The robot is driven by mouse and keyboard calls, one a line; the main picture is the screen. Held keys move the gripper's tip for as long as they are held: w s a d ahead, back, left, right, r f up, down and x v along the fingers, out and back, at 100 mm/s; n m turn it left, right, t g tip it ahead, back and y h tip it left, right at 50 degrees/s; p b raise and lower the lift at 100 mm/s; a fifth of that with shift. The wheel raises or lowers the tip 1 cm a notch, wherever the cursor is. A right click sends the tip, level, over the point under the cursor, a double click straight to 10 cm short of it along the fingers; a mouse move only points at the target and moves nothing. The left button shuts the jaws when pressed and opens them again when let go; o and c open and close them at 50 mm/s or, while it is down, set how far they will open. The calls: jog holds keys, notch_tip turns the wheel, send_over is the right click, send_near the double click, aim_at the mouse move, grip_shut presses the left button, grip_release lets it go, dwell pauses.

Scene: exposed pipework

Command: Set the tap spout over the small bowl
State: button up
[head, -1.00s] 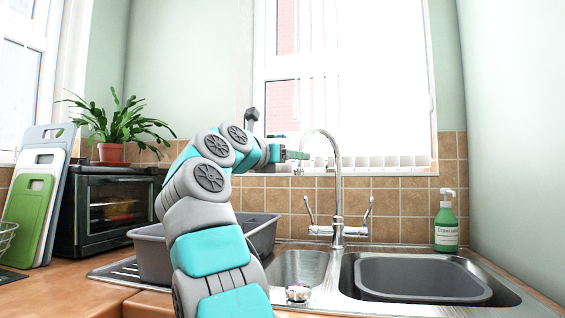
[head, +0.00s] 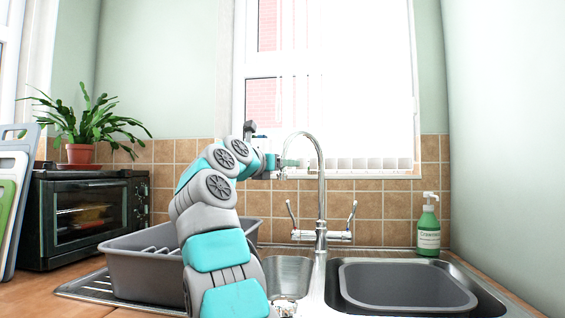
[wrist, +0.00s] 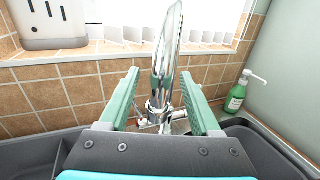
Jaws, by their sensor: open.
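The chrome tap (head: 320,195) stands upright at the back of the sink with a lever on each side. Its swan-neck spout (head: 311,139) arches to the left, with its end on the side of the small bowl (head: 290,271). The small bowl lies left of the large bowl and is partly hidden by my arm. My gripper (head: 287,162) is up at the spout's free end. In the wrist view my gripper (wrist: 158,72) is open, with the spout (wrist: 164,60) between its two green fingers. A gap shows on both sides; I see no clear contact.
The large bowl (head: 345,280) holds a grey basin. A green soap bottle (head: 428,235) stands at the back right. A grey dish tub (head: 140,275) on the drainer, a small oven (head: 85,215) and a plant (head: 90,130) are at left. The window sill is behind the tap.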

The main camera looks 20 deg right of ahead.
jog(key=shift+c, duration=0.3)
grip_shut()
dwell(1.1)
